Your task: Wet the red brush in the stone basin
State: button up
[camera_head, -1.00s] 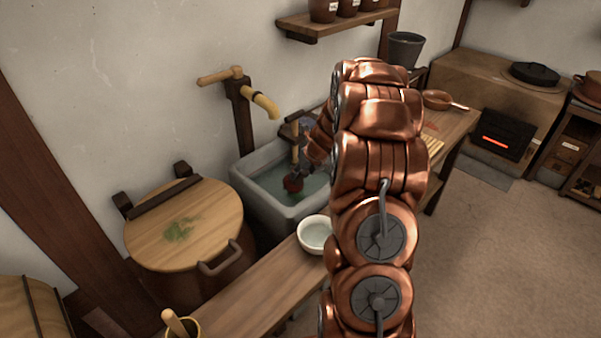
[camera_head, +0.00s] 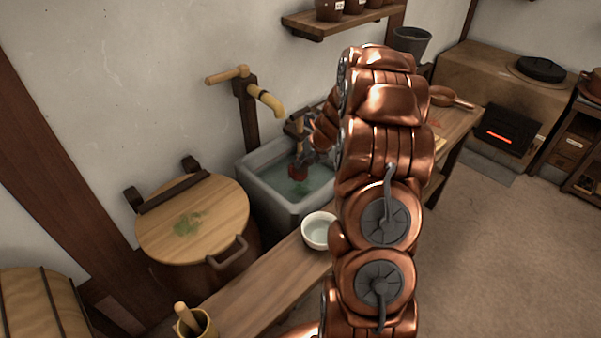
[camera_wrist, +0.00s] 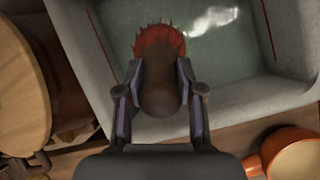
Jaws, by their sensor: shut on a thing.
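The red brush (camera_head: 298,173) hangs bristles down over the stone basin (camera_head: 262,186) in the head view. Its bristles appear just above the greenish water (camera_head: 308,188), though I cannot tell whether the tips touch it. In the wrist view the red bristles (camera_wrist: 160,40) fan out beyond the brown brush handle (camera_wrist: 160,97), inside the basin's outline. My gripper (camera_wrist: 160,92) is shut on the handle, one finger on each side. In the head view my arm hides part of the basin's right side.
A bamboo spout (camera_head: 265,101) juts over the basin's back left. A round wooden-lidded tub (camera_head: 195,225) stands left of it. A white bowl (camera_head: 318,231) sits on the narrow bench (camera_head: 262,288) in front. A shelf (camera_head: 343,22) hangs above. Open floor lies right.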

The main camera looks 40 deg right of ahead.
jog(key=shift+r+p, duration=4.45)
jog(key=shift+p, duration=0.45)
notch_tip(320, 180, up, 2)
jog(key=p, duration=0.3)
jog(key=shift+r, duration=1)
